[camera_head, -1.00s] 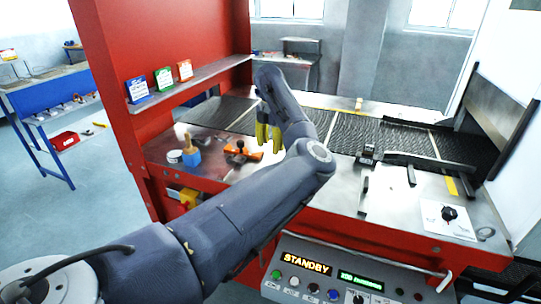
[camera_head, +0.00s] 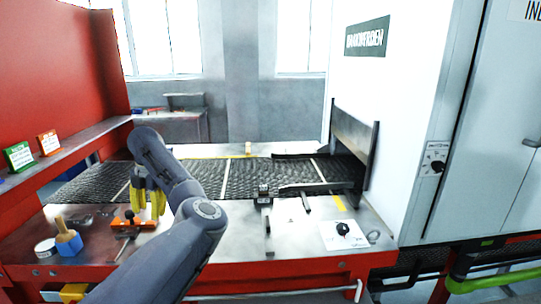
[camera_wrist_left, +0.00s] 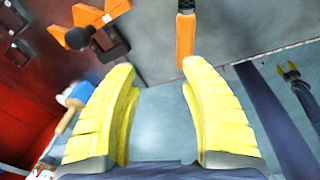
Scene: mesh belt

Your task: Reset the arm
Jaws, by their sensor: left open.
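My left gripper (camera_head: 149,205) is open, with its yellow fingers pointing down over the left part of the steel bench (camera_head: 300,240). In the left wrist view (camera_wrist_left: 158,68) its fingers stand apart with nothing between them. An orange piece with a black knob (camera_head: 127,219) lies on the bench just beside and below the fingers; it also shows at the top left of the wrist view (camera_wrist_left: 85,28). In the wrist view a small yellow forked tip (camera_wrist_left: 288,71) on dark links at the right may be my right gripper; its jaws are too small to judge.
A blue-banded brush (camera_head: 68,242) and a white roll (camera_head: 45,247) are at the bench's left. The mesh belt (camera_head: 240,178) runs behind. A small black block (camera_head: 263,194) and bars stand on the bench. A red panel (camera_head: 60,80) with a shelf rises at left.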

